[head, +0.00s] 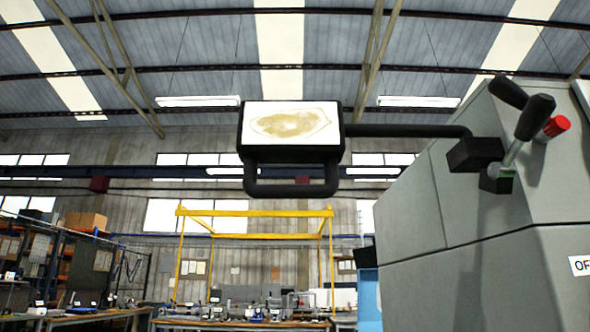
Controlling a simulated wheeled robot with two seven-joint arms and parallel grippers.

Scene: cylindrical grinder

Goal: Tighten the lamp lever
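A rectangular lamp (290,126) with a black frame and a lit, stained pale face shows in the middle of the head view. A black loop handle (291,188) hangs under it. A black arm (410,131) runs from the lamp to a black bracket (474,154) on the grey machine. Beside the bracket is a lever (522,135) with a metal shaft and a black knob, tilted up to the right. I take it to be the lamp lever; how tight it is cannot be seen. Neither of my grippers is in view.
The grey grinder housing (440,230) fills the right side. Another black handle (508,92) and a red knob (557,126) sit close to the lever. A yellow frame (255,213), workbenches and shelves stand far behind. The space left of the lamp is open.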

